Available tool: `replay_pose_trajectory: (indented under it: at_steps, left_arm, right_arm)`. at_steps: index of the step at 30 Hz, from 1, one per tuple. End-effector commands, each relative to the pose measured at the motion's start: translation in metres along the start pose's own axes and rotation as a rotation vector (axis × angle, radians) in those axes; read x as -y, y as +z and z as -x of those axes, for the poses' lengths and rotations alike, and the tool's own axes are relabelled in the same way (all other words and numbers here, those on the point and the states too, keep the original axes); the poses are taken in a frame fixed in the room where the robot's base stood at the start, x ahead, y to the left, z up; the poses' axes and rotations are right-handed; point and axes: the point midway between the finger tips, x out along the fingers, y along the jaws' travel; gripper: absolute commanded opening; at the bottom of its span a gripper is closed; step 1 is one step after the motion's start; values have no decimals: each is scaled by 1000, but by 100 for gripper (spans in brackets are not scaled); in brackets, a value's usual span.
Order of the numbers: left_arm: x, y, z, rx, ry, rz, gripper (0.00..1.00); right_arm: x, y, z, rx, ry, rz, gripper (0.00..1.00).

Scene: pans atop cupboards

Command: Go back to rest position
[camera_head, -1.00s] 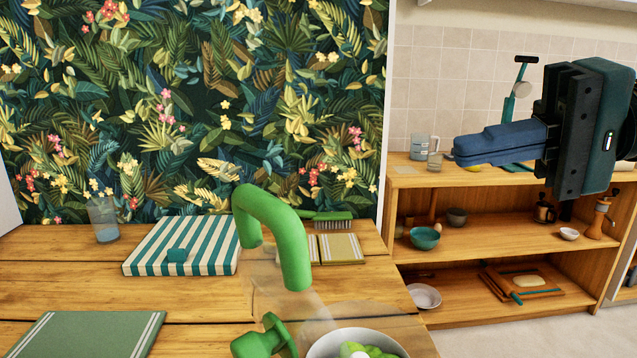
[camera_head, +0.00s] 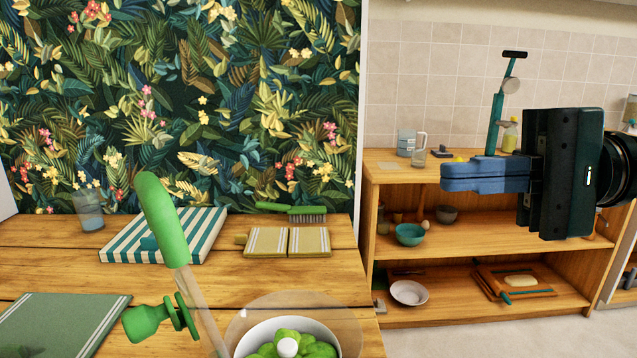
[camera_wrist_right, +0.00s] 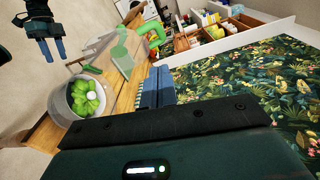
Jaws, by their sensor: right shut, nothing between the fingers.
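My right gripper (camera_head: 485,174) is in the right part of the head view, in front of the wooden shelf unit. Its blue fingers point left and are shut with nothing between them; they also show in the right wrist view (camera_wrist_right: 157,85). My left gripper (camera_wrist_right: 55,50) is at the top left of the right wrist view, with its two blue fingers a little apart and nothing seen between them. It is outside the head view. Both grippers look clear of the furniture.
The shelf unit (camera_head: 450,270) carries cups, bowls and a tray.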

Motion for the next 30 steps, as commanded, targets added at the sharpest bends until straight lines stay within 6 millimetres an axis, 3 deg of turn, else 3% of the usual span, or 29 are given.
replay_pose_trajectory:
  at_steps: [8, 14, 17, 23, 24, 30]
  left_arm:
    - [0, 0, 0, 0, 0, 0, 47]
    - [0, 0, 0, 0, 0, 0, 47]
    - [0, 0, 0, 0, 0, 0, 47]
    - [0, 0, 0, 0, 0, 0, 47]
    - [0, 0, 0, 0, 0, 0, 47]
    - [0, 0, 0, 0, 0, 0, 47]
  right_arm:
    - [-42, -6, -25, 267, -325, -779, 0]
    - [-87, -29, -22, 548, -647, -1564, 0]
    - [-122, -44, -16, 710, -826, -1951, 0]
    - [-219, -61, -4, 1115, -1257, -2644, 0]
    - [-240, -60, -3, -1097, 1228, 2499, 0]
    - [-321, -43, -2, -1010, 1102, 1897, 0]
